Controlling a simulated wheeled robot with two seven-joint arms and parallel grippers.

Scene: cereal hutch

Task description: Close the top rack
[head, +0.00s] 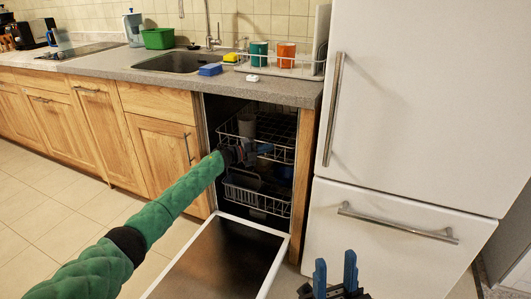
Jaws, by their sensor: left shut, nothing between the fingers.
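The open dishwasher is under the counter, left of the fridge. Its top rack (283,132) is a wire rack holding a grey-white cup (246,124), and my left forearm partly covers its front. I cannot tell how far the rack is pulled out. My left gripper (262,149) is shut and empty at the front of the top rack; whether it touches the wire is unclear. My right gripper (335,275) is at the bottom of the view, its blue fingers pointing up and apart, with nothing between them.
The dishwasher door (228,258) is folded down in front. A lower rack (258,192) with dark items sits inside. The white fridge (410,110) stands close on the right. The counter above holds a sink (180,62) and a dish rack with mugs (285,53).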

